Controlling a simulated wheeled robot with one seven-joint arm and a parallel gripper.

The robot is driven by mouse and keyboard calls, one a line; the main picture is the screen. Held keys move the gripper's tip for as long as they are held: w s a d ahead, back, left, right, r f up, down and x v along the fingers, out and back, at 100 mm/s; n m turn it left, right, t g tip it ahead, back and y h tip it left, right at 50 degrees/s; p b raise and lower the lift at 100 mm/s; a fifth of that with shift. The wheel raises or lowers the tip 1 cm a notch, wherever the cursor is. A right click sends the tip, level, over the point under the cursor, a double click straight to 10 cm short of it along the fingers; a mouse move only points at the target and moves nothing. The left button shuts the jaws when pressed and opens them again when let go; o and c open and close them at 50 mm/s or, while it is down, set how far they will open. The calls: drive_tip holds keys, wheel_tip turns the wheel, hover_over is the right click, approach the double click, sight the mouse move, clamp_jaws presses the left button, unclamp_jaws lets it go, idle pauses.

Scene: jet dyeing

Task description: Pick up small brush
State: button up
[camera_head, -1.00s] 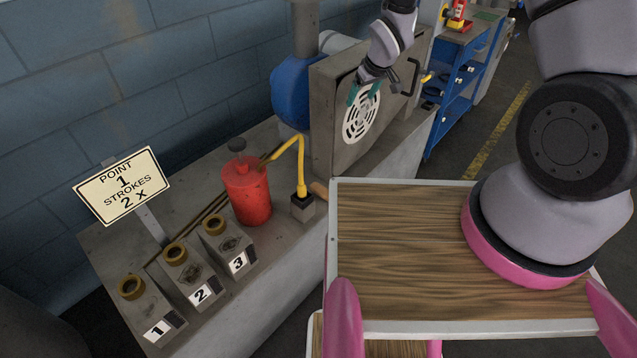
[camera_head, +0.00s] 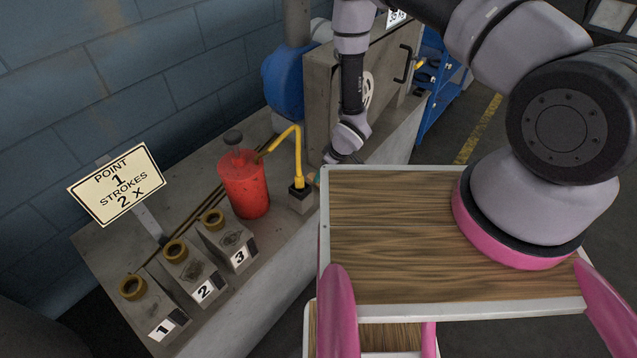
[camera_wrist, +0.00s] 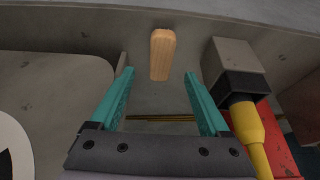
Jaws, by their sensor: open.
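The small brush shows in the wrist view as a light wooden handle (camera_wrist: 162,54) on the grey bench top; I cannot make out its bristles. In the wrist view my gripper (camera_wrist: 160,82) is open, with its two teal fingers apart. The handle lies beyond the fingertips, roughly centred between them, with nothing held. In the head view my gripper (camera_head: 313,177) is low by the bench, mostly hidden behind my wrist and the edge of my wooden tray. The brush is hidden in the head view.
A yellow bent pipe (camera_head: 299,155) on a grey block and a red canister (camera_head: 245,185) stand close to the left. The grey machine with its door (camera_head: 330,90) rises behind. Three numbered blocks (camera_head: 205,265) and a sign (camera_head: 117,184) are further left.

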drive_tip(key=x, duration=0.6)
drive_tip(key=shift+a+r, duration=0.15)
drive_tip(key=shift+a, duration=0.05)
clamp_jaws()
